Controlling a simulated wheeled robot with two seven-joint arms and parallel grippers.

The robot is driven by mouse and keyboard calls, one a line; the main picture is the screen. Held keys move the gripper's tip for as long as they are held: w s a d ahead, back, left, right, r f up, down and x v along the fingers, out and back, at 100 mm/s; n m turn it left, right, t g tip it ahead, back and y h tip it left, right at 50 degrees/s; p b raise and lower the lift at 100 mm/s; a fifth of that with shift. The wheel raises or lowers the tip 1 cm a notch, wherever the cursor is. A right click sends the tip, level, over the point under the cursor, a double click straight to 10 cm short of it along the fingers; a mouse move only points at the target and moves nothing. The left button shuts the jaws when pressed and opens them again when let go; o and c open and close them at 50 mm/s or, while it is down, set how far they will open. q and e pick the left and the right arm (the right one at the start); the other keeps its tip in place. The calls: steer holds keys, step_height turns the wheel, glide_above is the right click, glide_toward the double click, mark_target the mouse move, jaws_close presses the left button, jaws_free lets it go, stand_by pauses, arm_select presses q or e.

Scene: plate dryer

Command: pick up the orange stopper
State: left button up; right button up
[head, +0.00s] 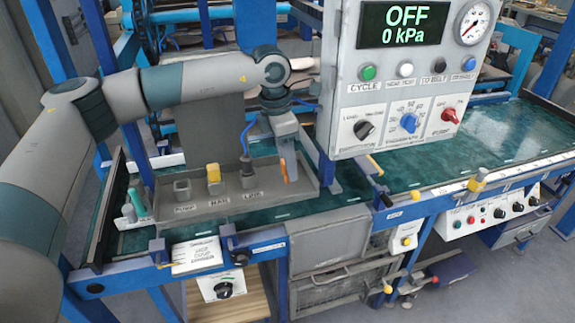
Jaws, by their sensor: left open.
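The orange stopper (284,171) is a small, slim orange piece at the right end of the grey tray (222,208). My left gripper (289,165) points down over that end of the tray, with its fingers beside the stopper. It is open. The fingers are small in the picture, and I cannot tell whether they touch the stopper or stand around it. My right gripper is not in view.
The tray also holds a yellow-capped fitting (214,178), a grey fitting (182,190) and a fitting with a blue hose (248,172). A control box (405,120) reading OFF, 0 kPa stands close right of my gripper. The green bed (440,165) at right is mostly clear.

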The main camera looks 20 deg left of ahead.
arm_select(q)
steer(key=shift+f, duration=0.1)
stand_by(0.4)
steer(key=c, duration=1.1)
steer(key=shift+c, duration=0.2)
jaws_close()
